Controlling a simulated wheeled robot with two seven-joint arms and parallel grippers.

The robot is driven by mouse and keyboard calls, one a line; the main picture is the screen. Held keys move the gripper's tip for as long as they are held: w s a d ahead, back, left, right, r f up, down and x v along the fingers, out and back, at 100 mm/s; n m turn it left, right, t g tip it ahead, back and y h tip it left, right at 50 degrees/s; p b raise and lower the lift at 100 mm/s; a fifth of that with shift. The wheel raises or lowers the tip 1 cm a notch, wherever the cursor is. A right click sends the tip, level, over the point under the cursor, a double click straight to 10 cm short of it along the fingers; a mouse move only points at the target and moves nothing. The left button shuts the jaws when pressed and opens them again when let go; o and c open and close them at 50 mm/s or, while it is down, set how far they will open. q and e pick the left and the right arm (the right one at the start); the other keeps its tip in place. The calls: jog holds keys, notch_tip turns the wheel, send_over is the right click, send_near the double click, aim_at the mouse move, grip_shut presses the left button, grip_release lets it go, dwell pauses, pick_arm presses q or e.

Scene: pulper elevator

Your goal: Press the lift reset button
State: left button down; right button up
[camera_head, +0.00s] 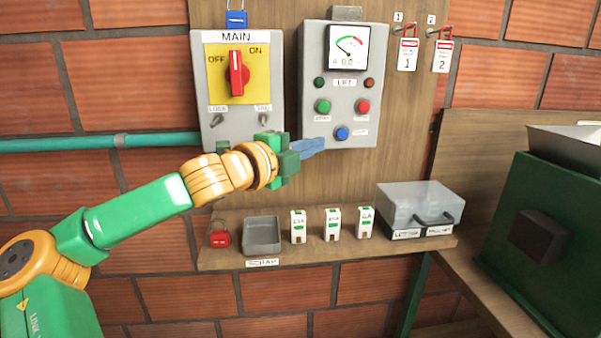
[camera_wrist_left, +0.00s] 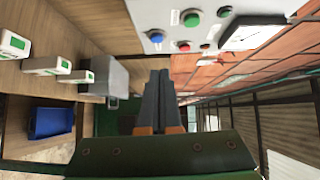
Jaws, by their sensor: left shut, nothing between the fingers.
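The grey LIFT panel (camera_head: 338,60) hangs on the wooden board, with a meter at its top. A blue button (camera_head: 341,133) sits at its bottom; its label is too small to read. A green button (camera_head: 323,106) and a red button (camera_head: 363,106) sit above it. In the left wrist view, the blue button (camera_wrist_left: 155,36) and green button (camera_wrist_left: 191,18) show above the fingers. My left gripper (camera_head: 318,146) is shut and empty, its tips just left of and slightly below the blue button. They look apart from it in the wrist view. My right gripper is not in view.
The MAIN box (camera_head: 218,115) with a red rotary switch (camera_head: 237,74) stands left of the panel. A shelf (camera_head: 330,251) below holds a red padlock, a tray, several fuses and a clear-lidded box. A green machine (camera_head: 545,200) stands at the right.

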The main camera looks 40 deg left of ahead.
pick_arm(q)
jog(key=s+d+f+n+g+h, duration=0.1)
jog(key=d+f+n+g, duration=0.3)
jog(key=f, duration=0.8)
jog(key=s+d+f+g, duration=0.2)
jog(key=d+f, duration=0.3)
jog(key=f, duration=0.7)
jog(key=s+d+f+n+g+h, duration=0.15)
jog(key=d+f, duration=0.35)
jog(key=f, duration=0.8)
jog(key=s+d+f+n+g+y, duration=0.1)
jog(key=s+d+f+n+g, duration=0.15)
jog(key=s+f+n, duration=0.45)
jog(key=s+d+f+n+g+y, duration=0.1)
jog(key=s+f+n+g, duration=0.25)
jog(key=s, duration=0.75)
notch_tip(320, 180, down, 16)
jog(key=s+g, duration=0.2)
jog(key=s+a+f+m+g+p, duration=0.1)
jog(key=s+f, duration=0.8)
jog(key=s, duration=0.2)
jog(key=shift+s+a+f, duration=0.3)
jog(key=shift+s+a, duration=0.05)
jog(key=shift+s, duration=0.05)
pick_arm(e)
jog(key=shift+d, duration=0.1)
